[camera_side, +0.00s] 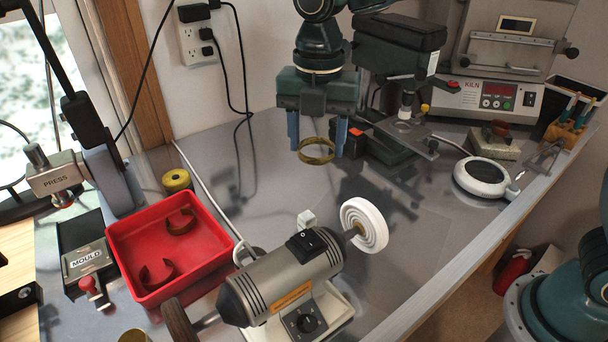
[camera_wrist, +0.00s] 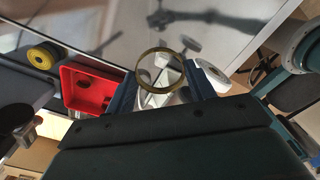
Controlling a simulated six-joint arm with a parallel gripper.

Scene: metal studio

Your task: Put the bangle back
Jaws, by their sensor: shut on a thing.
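The bangle, a thin brass-coloured ring (camera_side: 316,161), hangs between the blue fingers of my gripper (camera_side: 317,150), high above the grey bench. My gripper is shut on it. In the wrist view the bangle (camera_wrist: 140,76) shows as a full round hoop between the two fingers (camera_wrist: 163,70). A red tray (camera_side: 187,283) stands on the bench to the lower left of my gripper in the side view, with two open copper-brown cuffs (camera_side: 157,274) inside, lying apart. The red tray also shows in the wrist view (camera_wrist: 72,84), left of the fingers.
A polishing motor (camera_side: 280,283) with a white wheel (camera_side: 364,226) stands right of the tray. A mould box (camera_side: 88,262), a press (camera_side: 60,175) and a yellow spool (camera_side: 177,181) stand left. A kiln (camera_side: 497,97) and a round white pad (camera_side: 483,178) are at the right. The bench middle is clear.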

